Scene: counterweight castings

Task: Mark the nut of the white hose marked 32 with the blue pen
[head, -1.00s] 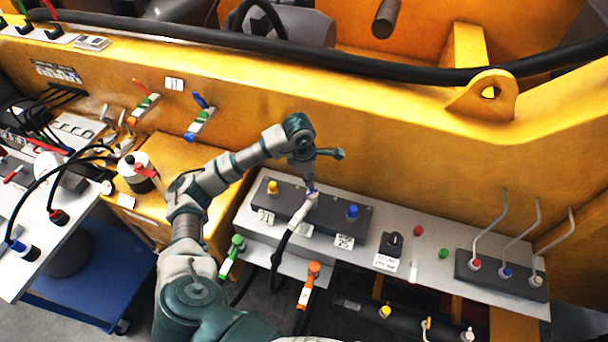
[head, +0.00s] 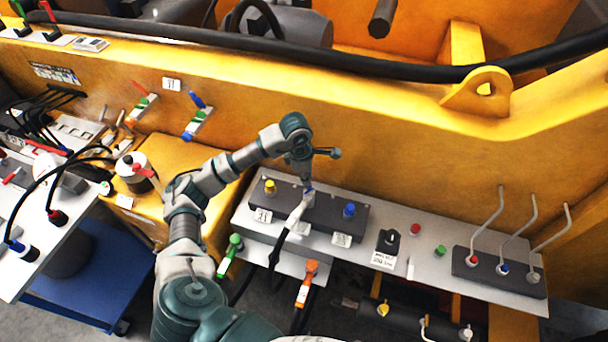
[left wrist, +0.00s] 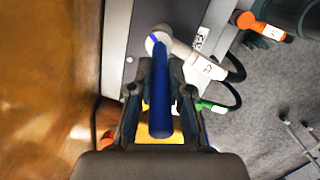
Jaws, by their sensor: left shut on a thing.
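My left gripper (head: 302,178) is shut on the blue pen (left wrist: 160,98) and points down at the dark valve block. The white hose (head: 296,214) plugs into the block between a yellow cap (head: 270,186) and a blue cap (head: 349,210). Its pale nut (left wrist: 157,40) lies at the pen's far end in the left wrist view. A blue streak shows on the nut there; I cannot tell whether it is ink or the pen's tip. My right gripper is not in view.
A grey shelf (head: 399,270) carries the block, a black knob (head: 388,242), red and green buttons and three upright levers (head: 505,228). Green (head: 230,255) and orange (head: 306,283) handled fittings hang in front. The yellow machine wall (head: 350,130) rises close behind.

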